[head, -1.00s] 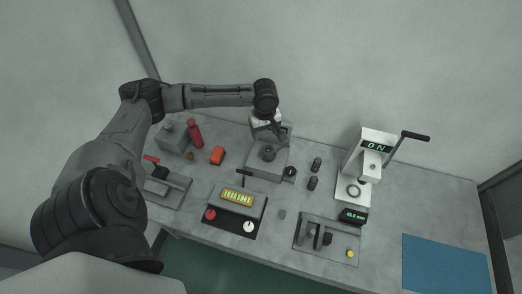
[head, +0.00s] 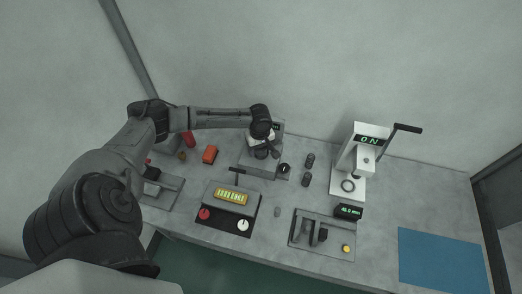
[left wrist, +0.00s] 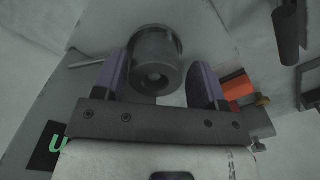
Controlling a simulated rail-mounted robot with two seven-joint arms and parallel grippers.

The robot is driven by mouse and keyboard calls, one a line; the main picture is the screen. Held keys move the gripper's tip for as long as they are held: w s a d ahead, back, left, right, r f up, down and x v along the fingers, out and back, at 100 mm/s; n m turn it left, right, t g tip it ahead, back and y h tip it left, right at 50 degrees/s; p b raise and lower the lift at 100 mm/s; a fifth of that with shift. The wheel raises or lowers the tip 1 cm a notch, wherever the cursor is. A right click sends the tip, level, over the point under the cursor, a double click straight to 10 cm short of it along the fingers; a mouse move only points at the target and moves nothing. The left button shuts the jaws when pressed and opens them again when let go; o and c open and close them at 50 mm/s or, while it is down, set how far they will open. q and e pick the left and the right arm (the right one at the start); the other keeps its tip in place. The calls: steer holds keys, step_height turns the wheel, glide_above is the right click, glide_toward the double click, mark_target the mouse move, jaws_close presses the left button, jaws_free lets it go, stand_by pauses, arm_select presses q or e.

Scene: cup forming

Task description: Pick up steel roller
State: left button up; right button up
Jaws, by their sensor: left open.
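A dark grey metal cylinder (left wrist: 157,45) with a hole in its end looks like the steel roller. In the left wrist view it lies between the two purple-grey fingers of my left gripper (left wrist: 160,76). The fingers are open, with a visible gap on the right side; contact on the left is unclear. In the head view my left gripper (head: 262,151) is low over the grey machine (head: 258,168) at the back middle and mostly hides the cylinder. My right gripper is not in view.
Two dark cylinders (head: 308,170) stand right of the machine. An orange block (head: 210,154) lies left of it. A white press (head: 353,168) with a lever stands further right. A control box (head: 228,212) and a fixture (head: 322,236) are in front. A blue mat (head: 442,262) lies clear at right.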

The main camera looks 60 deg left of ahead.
arm_select(q)
steer(key=shift+f, duration=0.45)
steer(key=shift+c, duration=0.4)
steer(key=c, duration=0.9)
steer(key=shift+r, duration=0.15)
